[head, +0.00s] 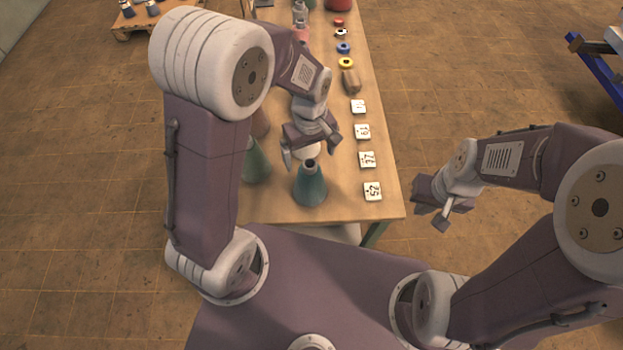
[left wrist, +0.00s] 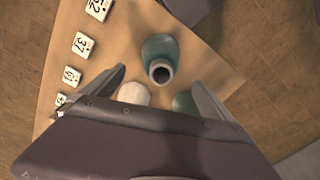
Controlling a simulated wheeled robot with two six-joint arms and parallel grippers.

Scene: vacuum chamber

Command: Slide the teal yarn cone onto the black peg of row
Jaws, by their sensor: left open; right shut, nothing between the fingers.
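A teal yarn cone (head: 311,190) stands upright near the table's front edge, its dark open top facing up; it also shows in the left wrist view (left wrist: 160,52). My left gripper (head: 309,153) is open and empty, above and just behind this cone in the head view. In the left wrist view the cone is ahead of the spread fingers (left wrist: 159,78), apart from them. My right gripper (head: 431,215) is shut and empty, off the table's right side. A small black-and-white piece (head: 341,32) stands in a row at the far right; I cannot tell whether it is the black peg.
A white cone (left wrist: 133,93) and a darker green cone (head: 256,163) stand near the teal one. Numbered tiles (head: 367,159) line the right edge. Beyond them are a brown block (head: 350,81) and yellow (head: 346,62), blue (head: 343,47) and red (head: 338,22) pieces.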

